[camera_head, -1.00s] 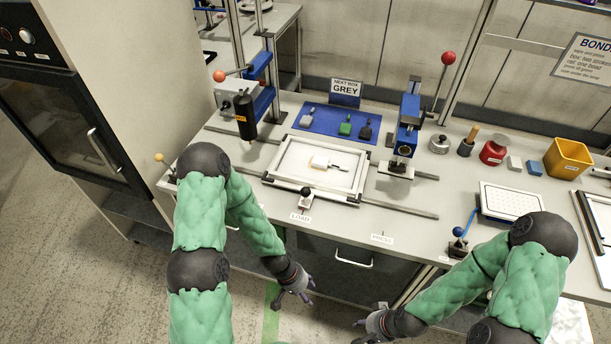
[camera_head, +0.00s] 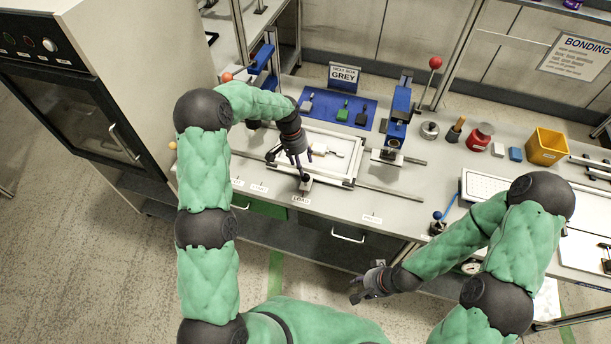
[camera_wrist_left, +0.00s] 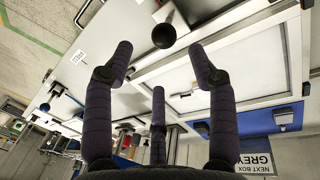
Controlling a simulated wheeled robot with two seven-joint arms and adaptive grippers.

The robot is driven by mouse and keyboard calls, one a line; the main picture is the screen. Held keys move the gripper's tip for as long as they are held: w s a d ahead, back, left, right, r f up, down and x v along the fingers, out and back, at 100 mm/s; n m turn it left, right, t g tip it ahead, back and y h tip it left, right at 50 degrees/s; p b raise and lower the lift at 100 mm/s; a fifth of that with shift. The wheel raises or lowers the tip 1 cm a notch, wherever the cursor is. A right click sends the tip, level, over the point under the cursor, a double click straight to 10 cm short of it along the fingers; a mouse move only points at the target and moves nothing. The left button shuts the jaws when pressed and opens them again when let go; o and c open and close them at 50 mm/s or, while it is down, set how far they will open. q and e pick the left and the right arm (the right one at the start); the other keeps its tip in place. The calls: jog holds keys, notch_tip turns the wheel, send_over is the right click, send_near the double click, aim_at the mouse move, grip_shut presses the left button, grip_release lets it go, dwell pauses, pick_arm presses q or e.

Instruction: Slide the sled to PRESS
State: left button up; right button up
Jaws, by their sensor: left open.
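The sled (camera_head: 346,177) is a white framed tray on rails, holding a small pale piece (camera_head: 322,150). Its dark ball knob (camera_head: 305,179) is at its front, by the LOAD label (camera_head: 301,200). The PRESS label (camera_head: 372,218) is further right on the bench edge. My left gripper (camera_head: 302,168) is open, pointing down over the knob. In the left wrist view the knob (camera_wrist_left: 163,36) appears just beyond the spread fingers (camera_wrist_left: 165,62), apart from them as far as I can tell. My right gripper (camera_head: 358,290) is open and empty in front of the bench.
The blue press (camera_head: 398,118) stands right of the sled, with a red-ball lever (camera_head: 435,63). Behind the sled are a blue mat (camera_head: 325,112) with small blocks and the GREY sign (camera_head: 345,76). The rail (camera_head: 395,190) right of the sled is clear.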

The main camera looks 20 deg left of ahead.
aim_at(306, 178)
pick_arm(q)
jog(key=x, duration=0.9)
jog(key=shift+w+a+f, duration=0.15)
jog(key=shift+w+f, duration=0.05)
jog(key=shift+c, duration=0.2)
grip_shut()
